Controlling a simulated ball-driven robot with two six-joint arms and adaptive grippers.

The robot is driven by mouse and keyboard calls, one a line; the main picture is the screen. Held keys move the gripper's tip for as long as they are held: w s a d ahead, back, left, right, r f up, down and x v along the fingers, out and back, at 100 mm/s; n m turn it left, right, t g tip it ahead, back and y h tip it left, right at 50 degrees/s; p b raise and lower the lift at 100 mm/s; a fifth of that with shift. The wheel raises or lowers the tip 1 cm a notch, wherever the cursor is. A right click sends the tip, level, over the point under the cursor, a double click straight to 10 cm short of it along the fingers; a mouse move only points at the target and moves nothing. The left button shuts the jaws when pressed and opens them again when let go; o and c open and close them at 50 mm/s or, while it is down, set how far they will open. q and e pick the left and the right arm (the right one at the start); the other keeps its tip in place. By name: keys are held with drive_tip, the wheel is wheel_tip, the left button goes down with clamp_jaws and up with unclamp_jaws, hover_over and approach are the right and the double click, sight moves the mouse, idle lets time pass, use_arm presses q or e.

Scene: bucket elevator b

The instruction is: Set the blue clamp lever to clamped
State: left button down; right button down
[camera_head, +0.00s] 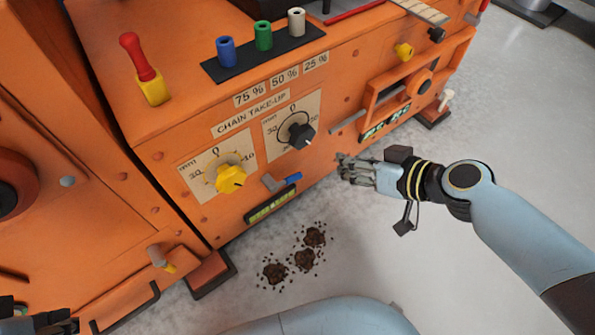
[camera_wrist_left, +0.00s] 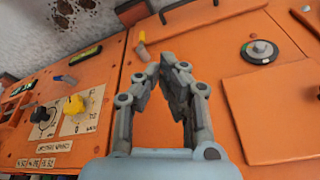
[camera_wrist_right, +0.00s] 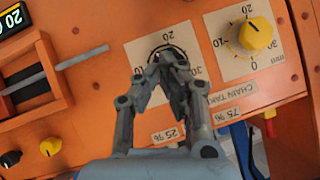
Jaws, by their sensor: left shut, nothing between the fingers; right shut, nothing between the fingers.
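The blue clamp lever (camera_head: 292,178) is a small handle with a blue tip on a grey pivot, low on the orange machine's front. It sits above a dark green-lettered display and below the black dial. It also shows at the left of the left wrist view (camera_wrist_left: 60,78). My right gripper (camera_head: 346,167) is shut and empty, to the right of the lever and apart from it. In the right wrist view its fingers (camera_wrist_right: 168,62) overlap the black dial, and the lever is not seen. My left gripper (camera_wrist_left: 174,60) is shut and empty, at the lower left of the head view (camera_head: 68,322).
A yellow dial (camera_head: 231,178) and a black dial (camera_head: 300,133) are on the front panel near the lever. A red-and-yellow lever (camera_head: 143,70) and coloured pegs (camera_head: 263,36) stand on top. Brown clumps (camera_head: 304,259) lie on the floor.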

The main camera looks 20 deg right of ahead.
use_arm(q)
drive_tip(key=s+f+b, duration=0.1)
drive_tip(key=f+b, duration=0.1)
drive_tip(key=f, duration=0.1)
drive_tip(key=shift+s, duration=0.35)
use_arm(e)
drive_tip(key=f, duration=0.1)
drive_tip(key=w+f, duration=0.1)
drive_tip(key=f, duration=0.1)
drive_tip(key=shift+a, duration=0.1)
drive_tip(key=shift+w, duration=0.1)
